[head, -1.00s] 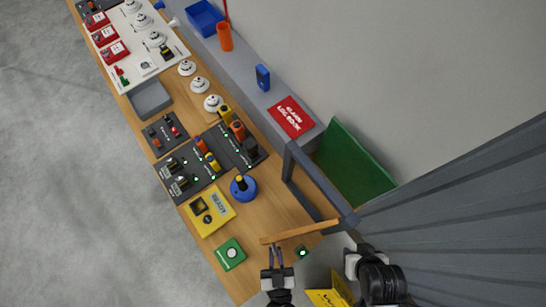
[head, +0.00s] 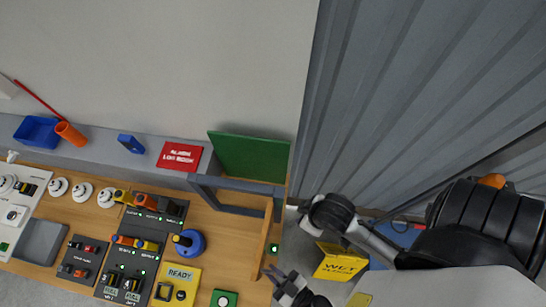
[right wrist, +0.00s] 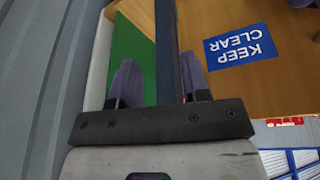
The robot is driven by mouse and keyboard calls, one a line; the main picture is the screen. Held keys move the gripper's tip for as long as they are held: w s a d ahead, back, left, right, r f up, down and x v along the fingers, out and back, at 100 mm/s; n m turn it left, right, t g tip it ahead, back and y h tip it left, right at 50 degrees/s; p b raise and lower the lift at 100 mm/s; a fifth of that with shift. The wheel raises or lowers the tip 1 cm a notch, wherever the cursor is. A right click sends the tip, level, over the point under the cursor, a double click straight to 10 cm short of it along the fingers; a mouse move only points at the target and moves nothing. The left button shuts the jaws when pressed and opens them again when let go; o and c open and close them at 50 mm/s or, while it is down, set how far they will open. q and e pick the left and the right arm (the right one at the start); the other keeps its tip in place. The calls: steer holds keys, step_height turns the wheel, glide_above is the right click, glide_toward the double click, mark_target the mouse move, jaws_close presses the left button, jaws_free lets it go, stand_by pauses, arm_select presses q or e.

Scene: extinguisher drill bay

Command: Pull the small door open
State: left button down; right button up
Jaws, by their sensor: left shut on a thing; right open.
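The small door (head: 265,240) is a wood-coloured panel seen nearly edge-on in the head view. It stands out from the right end of the grey frame (head: 231,183), roughly at a right angle to it. My left gripper (head: 272,274) is shut at the door's free end; its exact hold is too small to see. My right gripper (right wrist: 160,88) is open in the right wrist view, with a purple-grey finger on each side of a dark grey bar (right wrist: 166,40). Contact with the bar cannot be told. Its fingers are hidden in the head view.
A green panel (head: 249,157) stands behind the frame. A blue knob (head: 190,243), yellow READY box (head: 178,283) and green button box (head: 224,299) are left of the door. A yellow floor sign (head: 340,262) is at right. A KEEP CLEAR label (right wrist: 240,48) shows on wood.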

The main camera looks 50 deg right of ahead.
arm_select(q)
steer(key=c, duration=1.4)
jaws_free()
steer(key=shift+w+d, duration=0.1)
steer(key=shift+w, duration=0.05)
steer(key=shift+o, duration=1.1)
steer(key=s+b, duration=0.4)
steer(key=s, duration=1)
steer(key=shift+d, duration=0.1)
